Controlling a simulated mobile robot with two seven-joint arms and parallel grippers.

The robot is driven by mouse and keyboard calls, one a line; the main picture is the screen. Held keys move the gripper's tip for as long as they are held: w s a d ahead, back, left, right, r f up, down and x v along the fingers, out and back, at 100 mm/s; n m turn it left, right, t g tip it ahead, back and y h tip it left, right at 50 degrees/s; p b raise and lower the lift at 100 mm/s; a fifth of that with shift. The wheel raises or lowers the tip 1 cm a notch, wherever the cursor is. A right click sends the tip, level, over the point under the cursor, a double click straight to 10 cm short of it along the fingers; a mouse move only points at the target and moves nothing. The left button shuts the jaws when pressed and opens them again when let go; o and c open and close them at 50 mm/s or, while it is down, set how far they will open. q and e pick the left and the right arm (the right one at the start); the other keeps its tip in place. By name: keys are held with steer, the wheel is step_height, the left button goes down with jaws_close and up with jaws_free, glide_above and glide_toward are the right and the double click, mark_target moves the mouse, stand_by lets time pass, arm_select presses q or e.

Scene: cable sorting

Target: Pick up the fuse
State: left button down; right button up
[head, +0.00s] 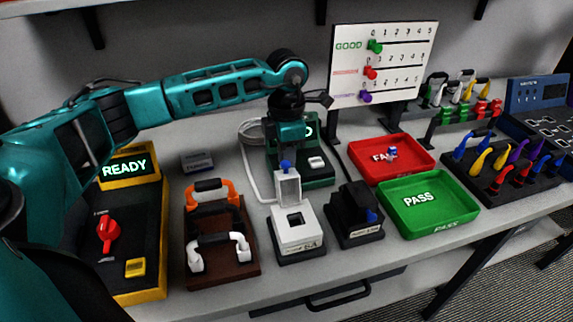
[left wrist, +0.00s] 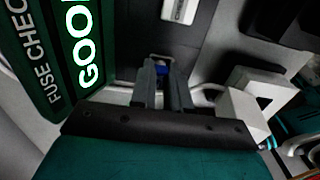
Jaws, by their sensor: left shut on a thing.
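A small blue fuse (head: 286,164) shows just below my left gripper (head: 287,155), in front of the green fuse checker (head: 322,178). In the left wrist view the blue fuse (left wrist: 161,70) sits between the tips of my left gripper (left wrist: 161,74), which is shut on it. The raised grey lid of a white fuse holder (head: 298,232) is just under the fuse in the head view; its socket looks dark and empty. The checker's screen reads GOOD in the left wrist view (left wrist: 82,40) and is partly hidden by my gripper in the head view. My right gripper is not in view.
A red FAIL tray (head: 418,167) holds a blue and white piece (head: 391,153). A green PASS tray (head: 455,210) looks empty. A black holder (head: 353,218) stands right of the white one. A brown rack with handles (head: 240,262) and a READY box (head: 150,282) are left.

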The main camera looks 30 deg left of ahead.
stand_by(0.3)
arm_select(q)
step_height(320, 180, up, 23)
steer(key=p, duration=0.4)
stand_by(0.4)
steer(key=shift+d+f, duration=0.1)
